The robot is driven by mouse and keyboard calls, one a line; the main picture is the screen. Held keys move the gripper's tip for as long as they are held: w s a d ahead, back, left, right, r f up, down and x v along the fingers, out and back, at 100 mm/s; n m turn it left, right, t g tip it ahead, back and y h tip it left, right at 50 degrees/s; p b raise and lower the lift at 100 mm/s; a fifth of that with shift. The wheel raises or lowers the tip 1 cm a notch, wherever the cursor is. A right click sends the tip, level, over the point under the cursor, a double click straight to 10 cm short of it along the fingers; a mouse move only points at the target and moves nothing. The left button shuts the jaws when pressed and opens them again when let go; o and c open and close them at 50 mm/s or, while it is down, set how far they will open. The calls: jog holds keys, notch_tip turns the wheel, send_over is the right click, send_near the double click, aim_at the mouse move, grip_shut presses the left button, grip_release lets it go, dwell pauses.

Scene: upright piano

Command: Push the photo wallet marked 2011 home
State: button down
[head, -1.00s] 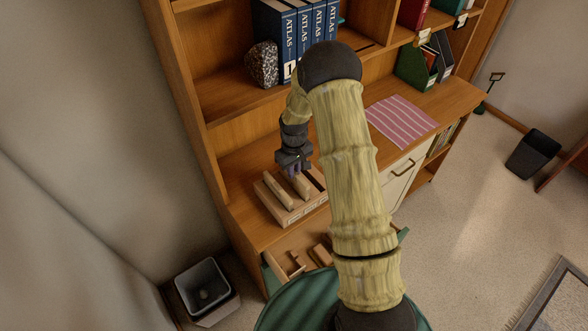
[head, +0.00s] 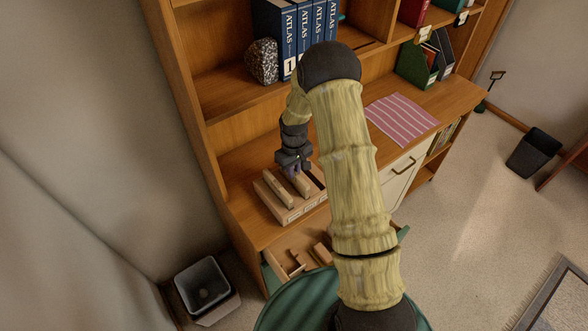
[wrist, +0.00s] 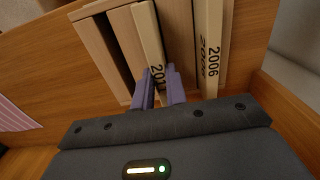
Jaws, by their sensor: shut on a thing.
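The photo wallet marked 2011 (wrist: 147,38) is a cream, upright slab in a slot of a wooden holder (wrist: 99,10). In the wrist view my gripper (wrist: 159,88) has its two purple fingers shut on the near end of this wallet, partly covering its number. A second wallet marked 2006 (wrist: 208,45) stands in another slot to the right. In the head view the holder (head: 297,212) sits on the desk, with my gripper (head: 297,171) over it. The depth of the 2011 wallet in its slot is hard to tell.
The holder stands on the wooden desk surface (head: 238,160). An open drawer (head: 290,262) with small wooden items is below. A speckled rock (head: 262,62) and blue atlases (head: 290,40) stand on the shelf above. A striped cloth (head: 400,122) lies to the right.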

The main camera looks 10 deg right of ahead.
jog(key=shift+f+b, duration=0.4)
jog(key=shift+f, duration=0.3)
dwell(0.4)
jog(key=c, duration=1.3)
grip_release()
jog(key=shift+c, duration=0.2)
notch_tip(320, 180, up, 18)
jog(key=b, duration=0.3)
jog(key=shift+f, duration=0.25)
jog(key=s+m+t, duration=0.2)
jog(key=s+m, duration=0.2)
jog(key=s, duration=1.8)
jog(key=shift+r+m+t, duration=0.3)
jog(key=shift+r, duration=0.1)
